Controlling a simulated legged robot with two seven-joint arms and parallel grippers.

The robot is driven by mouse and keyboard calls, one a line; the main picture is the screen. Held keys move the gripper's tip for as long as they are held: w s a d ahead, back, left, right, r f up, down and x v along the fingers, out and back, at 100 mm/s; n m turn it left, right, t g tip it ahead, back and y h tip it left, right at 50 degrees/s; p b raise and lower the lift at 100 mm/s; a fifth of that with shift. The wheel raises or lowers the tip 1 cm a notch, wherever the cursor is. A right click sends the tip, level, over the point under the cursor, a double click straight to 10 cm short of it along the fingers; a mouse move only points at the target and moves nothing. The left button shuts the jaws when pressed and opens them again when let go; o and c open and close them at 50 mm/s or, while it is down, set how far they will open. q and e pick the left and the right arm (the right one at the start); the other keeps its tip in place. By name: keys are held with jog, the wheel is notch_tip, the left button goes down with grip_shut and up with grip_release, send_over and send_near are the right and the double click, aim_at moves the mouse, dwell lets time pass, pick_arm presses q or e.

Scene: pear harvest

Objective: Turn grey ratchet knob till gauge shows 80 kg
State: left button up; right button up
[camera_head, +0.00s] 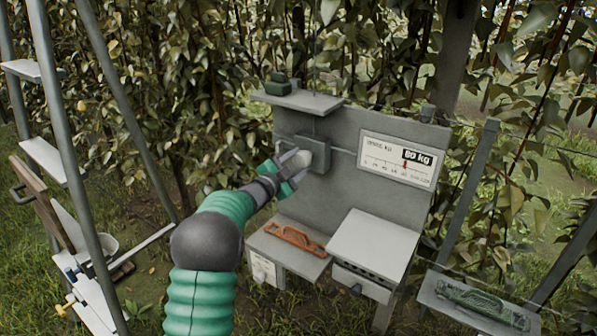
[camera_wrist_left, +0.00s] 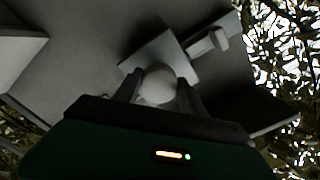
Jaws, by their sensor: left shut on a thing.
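The grey ratchet knob (camera_head: 299,156) sits on a grey block (camera_head: 318,152) on the upright grey board (camera_head: 345,127). My left gripper (camera_head: 290,168) is shut on the knob. The left wrist view shows the round pale knob (camera_wrist_left: 157,86) between the two fingers of the left gripper (camera_wrist_left: 157,92). The white gauge (camera_head: 397,160) is on the right of the board. Its display reads "80 kg", and a red pointer stands on its scale below. My right gripper does not show in either view.
An orange-brown tool (camera_head: 297,238) lies on the lower left shelf. A white box (camera_head: 374,243) stands beside it. A green tool (camera_head: 481,302) lies on a tray at the right. A ladder (camera_head: 70,130) stands at the left. Leafy trees stand behind.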

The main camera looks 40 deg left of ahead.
pick_arm(q)
jog(key=shift+f+m, duration=0.3)
jog(key=o, duration=1.2)
jog(key=shift+o, duration=0.8)
jog(key=shift+r, duration=0.1)
jog(key=s+b, duration=0.3)
jog(key=s, duration=1.3)
jog(key=shift+s+d, duration=0.2)
jog(key=shift+s, duration=0.2)
